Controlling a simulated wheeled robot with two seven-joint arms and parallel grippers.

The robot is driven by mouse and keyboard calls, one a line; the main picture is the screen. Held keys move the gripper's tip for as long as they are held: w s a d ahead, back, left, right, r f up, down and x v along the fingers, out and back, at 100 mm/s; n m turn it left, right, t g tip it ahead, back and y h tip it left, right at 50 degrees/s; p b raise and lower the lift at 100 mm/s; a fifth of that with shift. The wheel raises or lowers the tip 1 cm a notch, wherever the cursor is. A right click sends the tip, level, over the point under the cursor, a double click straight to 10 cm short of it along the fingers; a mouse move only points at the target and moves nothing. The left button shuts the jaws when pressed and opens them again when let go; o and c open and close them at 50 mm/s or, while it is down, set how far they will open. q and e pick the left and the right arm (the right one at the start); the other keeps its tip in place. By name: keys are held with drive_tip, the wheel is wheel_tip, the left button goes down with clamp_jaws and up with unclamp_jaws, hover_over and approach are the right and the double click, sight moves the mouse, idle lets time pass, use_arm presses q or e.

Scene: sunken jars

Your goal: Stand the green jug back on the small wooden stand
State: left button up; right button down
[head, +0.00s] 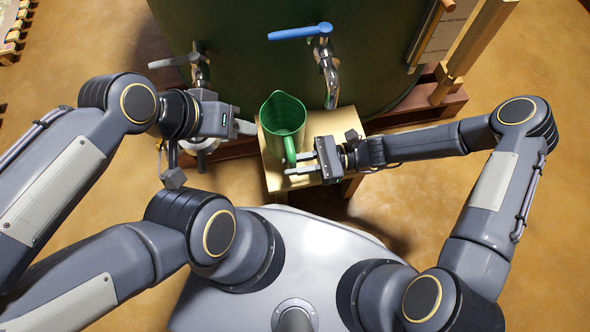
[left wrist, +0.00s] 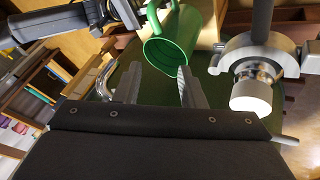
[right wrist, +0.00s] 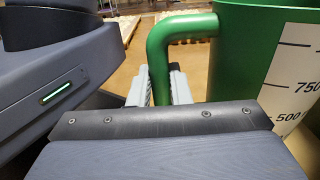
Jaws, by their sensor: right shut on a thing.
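The green jug (head: 283,117) is upright, or nearly so, over the small wooden stand (head: 336,122) in the head view. I cannot tell whether its base touches the stand top. My right gripper (head: 291,163) is shut on the jug's handle; in the right wrist view the green handle (right wrist: 158,75) runs down between the fingers, with the jug body (right wrist: 258,45) and its white scale to the right. My left gripper (head: 247,128) is left of the jug. Its fingers are apart and empty in the left wrist view (left wrist: 155,88), with the jug (left wrist: 178,42) beyond them.
A big dark green tank (head: 380,60) stands behind the stand. A blue-handled tap (head: 325,70) juts out above the stand, close to the jug. A grey-handled tap (head: 198,65) is behind my left gripper. A wooden post (head: 470,55) stands at the right.

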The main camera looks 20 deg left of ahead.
drive_tip(key=shift+f+b, duration=0.9)
drive_tip(key=shift+f, duration=1.35)
drive_tip(key=shift+f, duration=0.15)
drive_tip(key=c, duration=1.3)
unclamp_jaws()
drive_tip(key=shift+c, duration=0.2)
drive_tip(key=shift+r, duration=0.3)
drive_tip(key=p+v, duration=0.3)
drive_tip(key=v, duration=0.7)
drive_tip(key=shift+w+d+f, duration=0.15)
drive_tip(key=shift+w+d, duration=0.4)
drive_tip(key=shift+d, duration=0.35)
